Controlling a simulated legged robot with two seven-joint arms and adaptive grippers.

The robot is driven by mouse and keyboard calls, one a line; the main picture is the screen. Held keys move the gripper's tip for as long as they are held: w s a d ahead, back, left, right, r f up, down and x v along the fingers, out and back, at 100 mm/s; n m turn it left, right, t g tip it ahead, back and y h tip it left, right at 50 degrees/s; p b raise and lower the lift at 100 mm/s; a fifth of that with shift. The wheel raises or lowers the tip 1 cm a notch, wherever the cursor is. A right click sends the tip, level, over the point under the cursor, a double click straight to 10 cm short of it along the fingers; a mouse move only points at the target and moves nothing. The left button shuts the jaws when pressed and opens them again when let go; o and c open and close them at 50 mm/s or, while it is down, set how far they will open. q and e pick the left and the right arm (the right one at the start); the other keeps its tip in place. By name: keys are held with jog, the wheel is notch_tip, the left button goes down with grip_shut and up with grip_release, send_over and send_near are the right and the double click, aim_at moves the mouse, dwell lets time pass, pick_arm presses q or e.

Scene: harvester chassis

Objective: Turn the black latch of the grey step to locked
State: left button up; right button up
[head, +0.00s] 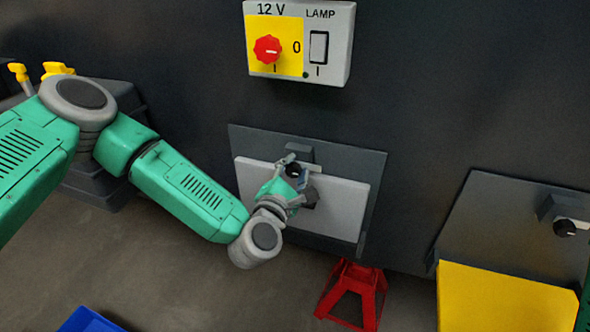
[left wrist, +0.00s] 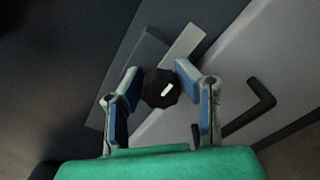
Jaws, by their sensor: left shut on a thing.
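The grey step (head: 337,197) is a light grey panel, upright against a dark grey plate on the dark wall in the head view. It also shows in the left wrist view (left wrist: 225,62). In the head view the latch (head: 293,170) is partly hidden by my left gripper (head: 294,172). The fingers of my left gripper (left wrist: 158,92) are closed on the latch from both sides. My right gripper is not in view.
A control box (head: 300,42) with a red knob and a lamp switch is above. A red stand (head: 352,292) is below the step. A yellow step (head: 505,298) with its own black knob (head: 565,228) is at the right. A black handle (left wrist: 252,108) is beside my left fingers.

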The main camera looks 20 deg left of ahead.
pick_arm(q)
jog(key=shift+a+f, duration=0.4)
jog(key=shift+a, duration=0.05)
grip_shut()
jog(key=shift+s+d, duration=0.15)
jog(key=shift+d, duration=0.2)
jog(key=shift+a+m+p, duration=0.25)
jog(key=shift+m+p, duration=0.05)
jog(key=shift+m, duration=0.4)
jog(key=shift+d+m+p, duration=0.15)
jog(key=shift+m+p, duration=0.4)
jog(key=shift+m, duration=0.65)
jog(key=m+p, duration=0.2)
jog(key=m, duration=0.2)
jog(key=m+p, duration=0.2)
jog(key=m, duration=0.3)
jog(key=shift+m, duration=0.4)
jog(key=m+p, duration=0.1)
jog(key=m, duration=0.3)
jog(key=shift+p, duration=0.35)
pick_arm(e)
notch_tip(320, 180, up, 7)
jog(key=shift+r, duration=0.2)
pick_arm(q)
jog(key=shift+m, duration=0.3)
jog(key=shift+r, duration=0.1)
